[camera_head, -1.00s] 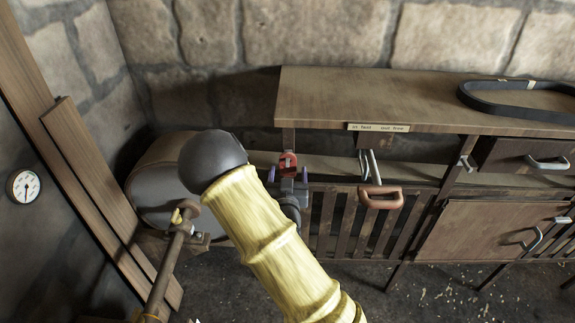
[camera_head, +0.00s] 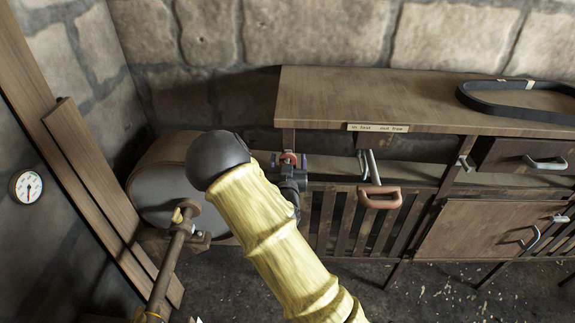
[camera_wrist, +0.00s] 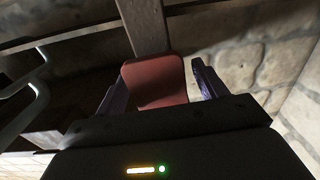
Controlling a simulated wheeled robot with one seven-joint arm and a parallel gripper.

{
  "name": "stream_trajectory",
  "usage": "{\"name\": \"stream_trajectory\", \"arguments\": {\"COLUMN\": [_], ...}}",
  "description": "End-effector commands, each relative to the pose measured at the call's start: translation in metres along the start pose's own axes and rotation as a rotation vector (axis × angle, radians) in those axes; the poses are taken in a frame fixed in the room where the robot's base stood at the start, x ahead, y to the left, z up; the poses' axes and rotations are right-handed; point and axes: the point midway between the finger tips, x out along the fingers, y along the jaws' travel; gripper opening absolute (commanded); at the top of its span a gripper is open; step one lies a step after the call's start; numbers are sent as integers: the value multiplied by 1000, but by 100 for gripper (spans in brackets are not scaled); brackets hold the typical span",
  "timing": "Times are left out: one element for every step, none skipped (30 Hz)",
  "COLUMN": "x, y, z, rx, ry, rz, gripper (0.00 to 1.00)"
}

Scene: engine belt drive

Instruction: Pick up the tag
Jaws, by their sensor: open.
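The red tag (camera_head: 288,157) is at the front left post of the workbench, just below the bench top. In the wrist view the tag (camera_wrist: 155,84) is a flat red plate with rounded corners, in front of the brown post. My gripper (camera_head: 290,162) is at the tag and hides its lower part in the head view. In the wrist view my gripper (camera_wrist: 158,88) is open, with one purple finger on each side of the tag. A gap shows at the right finger; contact on the left cannot be told.
The wooden workbench (camera_head: 360,95) carries a black belt (camera_head: 490,100) at its right. A brown-handled lever (camera_head: 380,198) sticks out right of my gripper. A grey drum (camera_head: 160,195) and a pipe with a valve (camera_head: 180,235) stand left. A gauge (camera_head: 27,186) hangs on the left wall.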

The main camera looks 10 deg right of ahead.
Motion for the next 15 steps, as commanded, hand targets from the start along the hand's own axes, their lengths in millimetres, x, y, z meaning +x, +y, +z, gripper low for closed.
{"name": "stream_trajectory", "arguments": {"x": [0, 0, 0, 0, 0, 0, 0, 0, 0, 0, 0, 0, 0, 0, 0], "y": [0, 0, 0, 0, 0, 0, 0, 0, 0, 0, 0, 0, 0, 0, 0], "z": [0, 0, 0, 0, 0, 0, 0, 0, 0, 0, 0, 0, 0, 0, 0], "rx": [0, 0, 0, 0, 0, 0, 0, 0, 0, 0, 0, 0, 0, 0, 0], "ry": [0, 0, 0, 0, 0, 0, 0, 0, 0, 0, 0, 0, 1, 1, 1], "rz": [0, 0, 0, 0, 0, 0, 0, 0, 0, 0, 0, 0, 0, 0, 0], "gripper": [71, 71, 71, 71, 67, 59, 53, 47, 40, 34, 28, 23, 23, 20, 20]}}
